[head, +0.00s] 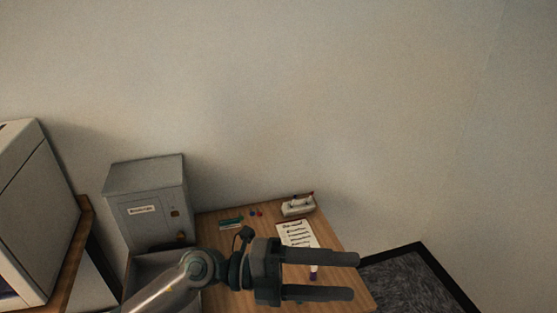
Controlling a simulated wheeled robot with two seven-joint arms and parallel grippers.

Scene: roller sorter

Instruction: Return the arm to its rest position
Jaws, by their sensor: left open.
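My left arm comes in from the bottom left of the head view. My left gripper (352,275) is open, its two dark fingers spread and pointing right, with nothing between the tips. It shows in front of the wooden table (336,254) and covers part of its surface. My right gripper is not in view.
A grey metal box (150,215) with a label stands left of the arm, above a grey tray (145,272). A written sheet (296,235), a small holder (298,206) and small coloured items lie on the table. A white cabinet (35,215) stands far left. A dark mat (410,285) lies right.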

